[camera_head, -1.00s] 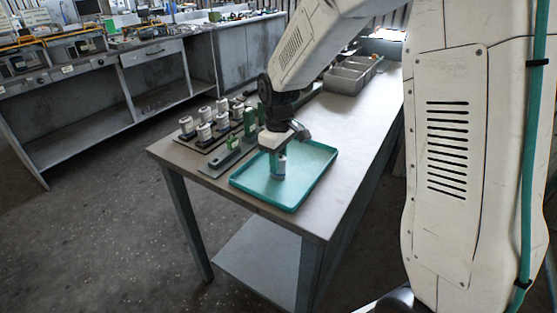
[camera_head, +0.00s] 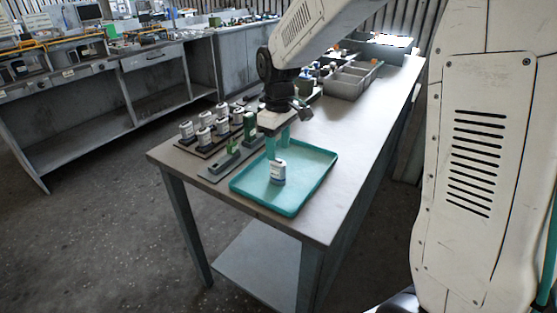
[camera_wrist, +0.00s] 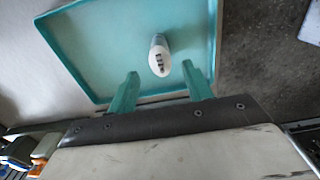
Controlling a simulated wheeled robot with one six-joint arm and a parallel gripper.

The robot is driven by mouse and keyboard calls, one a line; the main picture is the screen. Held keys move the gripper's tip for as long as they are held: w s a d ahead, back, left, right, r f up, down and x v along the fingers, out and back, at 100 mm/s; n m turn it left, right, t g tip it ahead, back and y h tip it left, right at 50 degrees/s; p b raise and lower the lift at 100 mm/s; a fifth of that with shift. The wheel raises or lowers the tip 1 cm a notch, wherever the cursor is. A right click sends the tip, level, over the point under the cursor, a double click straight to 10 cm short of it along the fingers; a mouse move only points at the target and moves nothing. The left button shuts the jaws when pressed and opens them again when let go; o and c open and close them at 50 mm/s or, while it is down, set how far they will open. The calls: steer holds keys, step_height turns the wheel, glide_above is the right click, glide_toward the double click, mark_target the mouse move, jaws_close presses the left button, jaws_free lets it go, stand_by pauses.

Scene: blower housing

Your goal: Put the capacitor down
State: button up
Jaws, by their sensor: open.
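The capacitor (camera_head: 278,172) is a small white cylinder with a dark band, standing upright on the teal tray (camera_head: 310,185). In the wrist view the capacitor (camera_wrist: 159,56) is seen from above, on the tray (camera_wrist: 95,50) and beyond the fingertips. My gripper (camera_head: 278,146) is above the capacitor, its two teal fingers apart. In the wrist view my gripper (camera_wrist: 159,70) is open and empty, with a clear gap between its fingers and the capacitor.
Several similar white capacitors (camera_head: 205,135) stand in a rack to the left of the tray. A grey holder with green parts (camera_head: 232,155) lies between them. Grey bins (camera_head: 350,80) stand farther back on the workbench (camera_head: 335,125). The tray around the capacitor is clear.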

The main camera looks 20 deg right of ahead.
mark_target(279, 163)
step_height(279, 163, up, 6)
steer(key=s+d+r+m, duration=0.1)
steer(key=s+r+m, duration=0.15)
steer(key=s, duration=0.45)
steer(key=s+d+r+m, duration=0.1)
steer(key=s+r, duration=0.2)
steer(key=s, duration=0.5)
steer(key=s+d+f+m+t, duration=0.1)
steer(key=s+f+m, duration=0.1)
steer(key=s, duration=1.3)
steer(key=shift+s+f+m, duration=0.15)
steer(key=shift+f+m, duration=0.25)
steer(key=shift+m, duration=0.45)
